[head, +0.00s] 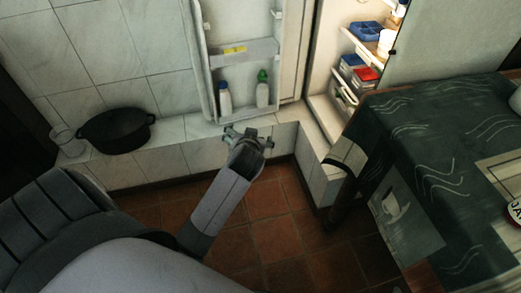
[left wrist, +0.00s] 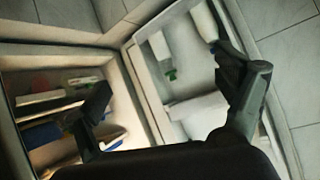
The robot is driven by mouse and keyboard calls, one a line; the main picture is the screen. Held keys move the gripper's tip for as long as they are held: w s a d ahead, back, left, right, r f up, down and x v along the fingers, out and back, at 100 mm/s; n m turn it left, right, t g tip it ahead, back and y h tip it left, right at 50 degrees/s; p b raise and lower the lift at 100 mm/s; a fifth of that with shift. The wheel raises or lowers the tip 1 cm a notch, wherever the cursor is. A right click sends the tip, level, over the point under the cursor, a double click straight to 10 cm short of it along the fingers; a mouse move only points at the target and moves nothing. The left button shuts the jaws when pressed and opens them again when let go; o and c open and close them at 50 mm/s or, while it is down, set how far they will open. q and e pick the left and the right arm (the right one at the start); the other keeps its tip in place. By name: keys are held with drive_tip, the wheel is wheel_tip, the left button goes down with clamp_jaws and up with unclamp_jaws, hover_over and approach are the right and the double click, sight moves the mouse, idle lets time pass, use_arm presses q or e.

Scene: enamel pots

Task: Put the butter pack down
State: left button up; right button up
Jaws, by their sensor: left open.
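A small yellow pack (head: 235,50), which looks like the butter pack, is at the upper shelf of the open fridge door (head: 245,85). It is too small to read. My left gripper (head: 247,134) is below the door's bottom shelf, near the tiled ledge, apart from the yellow pack. In the left wrist view my left gripper (left wrist: 165,70) has its fingers spread wide with nothing held between them. The door shelves show beyond the fingers, and I cannot make out the yellow pack there. My right gripper is not in view.
The lit fridge holds blue and red boxes (head: 366,75). A black pot (head: 117,130) sits on the ledge. A cloth-covered table (head: 440,130) stands right.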

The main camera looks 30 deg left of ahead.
use_arm(q)
drive_tip(key=s+d+f+m+g+h, duration=0.2)
drive_tip(key=s+d+m+h, duration=0.4)
drive_tip(key=s+d, duration=1)
drive_tip(key=shift+s+d+f+g+h, duration=0.25)
drive_tip(key=shift+s+h, duration=0.45)
drive_tip(key=shift+s, duration=0.55)
